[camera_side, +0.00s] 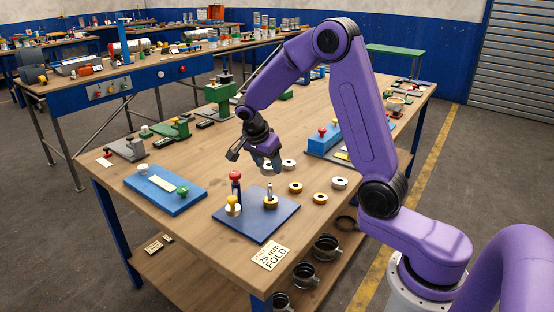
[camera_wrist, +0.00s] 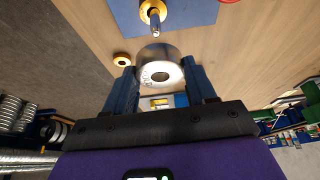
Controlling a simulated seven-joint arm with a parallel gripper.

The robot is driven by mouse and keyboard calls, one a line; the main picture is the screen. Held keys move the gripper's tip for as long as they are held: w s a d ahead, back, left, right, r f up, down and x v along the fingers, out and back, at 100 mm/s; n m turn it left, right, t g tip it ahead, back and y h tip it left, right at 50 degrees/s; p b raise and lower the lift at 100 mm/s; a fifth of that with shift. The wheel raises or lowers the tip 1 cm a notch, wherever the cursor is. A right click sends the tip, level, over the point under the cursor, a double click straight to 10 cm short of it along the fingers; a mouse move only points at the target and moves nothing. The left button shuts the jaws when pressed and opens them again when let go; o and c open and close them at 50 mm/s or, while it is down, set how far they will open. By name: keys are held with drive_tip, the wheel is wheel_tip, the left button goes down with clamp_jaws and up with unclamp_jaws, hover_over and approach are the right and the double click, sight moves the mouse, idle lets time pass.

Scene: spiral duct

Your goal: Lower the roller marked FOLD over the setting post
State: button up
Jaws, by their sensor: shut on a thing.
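My gripper (camera_side: 267,163) is shut on a silver roller (camera_wrist: 155,58), held above the bench behind the blue base plate. The roller has a dark centre hole and small marks that I cannot read. In the side view the fingers mostly hide it. The setting post (camera_side: 269,189) stands upright on the blue base plate (camera_side: 254,228), with a brass ring around its foot. In the wrist view the post (camera_wrist: 155,27) is beyond the roller, apart from it and not under its hole. A card (camera_side: 272,257) reading "25 mm FOLD" lies at the bench's front edge.
A red-knobbed post (camera_side: 235,178) and a yellow knob (camera_side: 233,201) rise from the plate left of the setting post. Brass rollers (camera_side: 295,188) and silver rollers (camera_side: 339,182) lie to its right. A blue block with knobs (camera_side: 166,188) is at left. Bare wood lies between.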

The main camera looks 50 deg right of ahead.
sight(269, 187)
drive_tip(key=shift+f, duration=1.65)
drive_tip(key=shift+f, duration=1.7)
idle(1.3)
drive_tip(key=o, duration=1.6)
drive_tip(key=shift+r, duration=4)
